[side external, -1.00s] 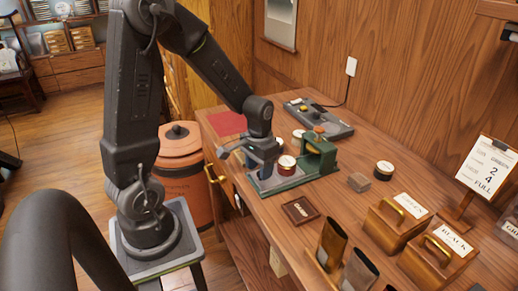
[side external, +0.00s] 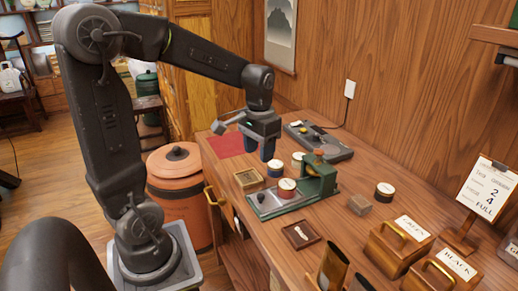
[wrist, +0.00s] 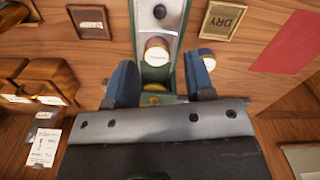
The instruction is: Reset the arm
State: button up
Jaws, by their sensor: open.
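My gripper (side external: 265,148) hangs above the bench, behind the green press (side external: 320,176) in the side view. Its two blue-grey fingers are apart with nothing between them; they also show in the wrist view (wrist: 160,82). A red-sided tin with a pale lid (side external: 287,188) stands on the press's metal base plate, apart from the fingers. In the wrist view this tin (wrist: 157,52) appears between the fingertips but lies well below them. Part of the press is hidden behind my gripper in the wrist view.
A wooden tray marked DRY (side external: 249,178), a dark tray (side external: 301,235), small round tins (side external: 385,189) and a grey device (side external: 322,142) are on the bench. A red mat (side external: 226,145) lies at the far left. Wooden handled boxes (side external: 400,240) stand front right. The wall bounds the bench behind.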

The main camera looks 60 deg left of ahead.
jog(key=s+d+r+m+t, duration=0.1)
jog(key=s+d+r+t, duration=0.1)
jog(key=s+d, duration=0.3)
jog(key=s+d+r+m+t, duration=0.2)
jog(key=s+d+t, duration=0.1)
jog(key=d, duration=0.4)
jog(key=shift+s+d+r+t, duration=0.2)
jog(key=shift+s+r+t, duration=0.15)
jog(key=shift+s, duration=0.55)
